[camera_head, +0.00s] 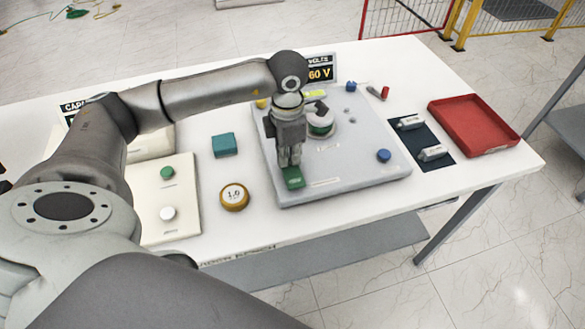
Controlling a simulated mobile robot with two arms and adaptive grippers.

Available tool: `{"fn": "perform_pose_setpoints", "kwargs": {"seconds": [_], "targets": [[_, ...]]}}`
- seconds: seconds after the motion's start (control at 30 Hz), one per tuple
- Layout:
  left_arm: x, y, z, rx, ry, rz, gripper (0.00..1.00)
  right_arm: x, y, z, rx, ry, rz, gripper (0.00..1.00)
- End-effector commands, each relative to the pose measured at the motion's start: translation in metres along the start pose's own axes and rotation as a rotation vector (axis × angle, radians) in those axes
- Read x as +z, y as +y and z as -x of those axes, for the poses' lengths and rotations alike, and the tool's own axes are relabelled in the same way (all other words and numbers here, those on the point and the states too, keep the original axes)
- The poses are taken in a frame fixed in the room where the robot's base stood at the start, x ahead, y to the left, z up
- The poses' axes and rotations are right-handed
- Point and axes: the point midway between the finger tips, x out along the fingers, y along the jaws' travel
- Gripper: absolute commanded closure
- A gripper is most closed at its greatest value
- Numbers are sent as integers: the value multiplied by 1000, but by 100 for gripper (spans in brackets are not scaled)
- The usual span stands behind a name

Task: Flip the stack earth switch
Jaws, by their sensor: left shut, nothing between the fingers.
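A grey panel (345,165) lies on the white table. A green block (293,180), which looks like a switch, sits at its near left corner; I cannot read a label that names it the stack earth switch. My left gripper (289,163) points straight down, shut and empty, with its fingertips right at the far edge of the green block. I cannot tell whether they touch it. The gripper hides part of the panel behind it. My right gripper is not in view.
The panel also bears a round stack part (320,122) and a blue knob (384,155). A red tray (474,122) and a dark mat (425,158) lie right.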

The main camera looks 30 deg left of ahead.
Motion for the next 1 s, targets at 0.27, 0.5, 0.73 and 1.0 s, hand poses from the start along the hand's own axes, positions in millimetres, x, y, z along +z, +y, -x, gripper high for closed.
{"fn": "perform_pose_setpoints", "kwargs": {"seconds": [0.27, 0.5, 0.73, 1.0], "targets": [[0, 0, 8, 1, -1, 0, 100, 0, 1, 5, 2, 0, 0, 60], [0, 0, 27, 1, -1, 1, 100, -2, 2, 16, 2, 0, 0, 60], [0, 0, 46, 0, -1, 1, 100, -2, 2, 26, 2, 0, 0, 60], [0, 0, 67, 1, -1, 0, 100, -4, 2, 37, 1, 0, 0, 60]]}}
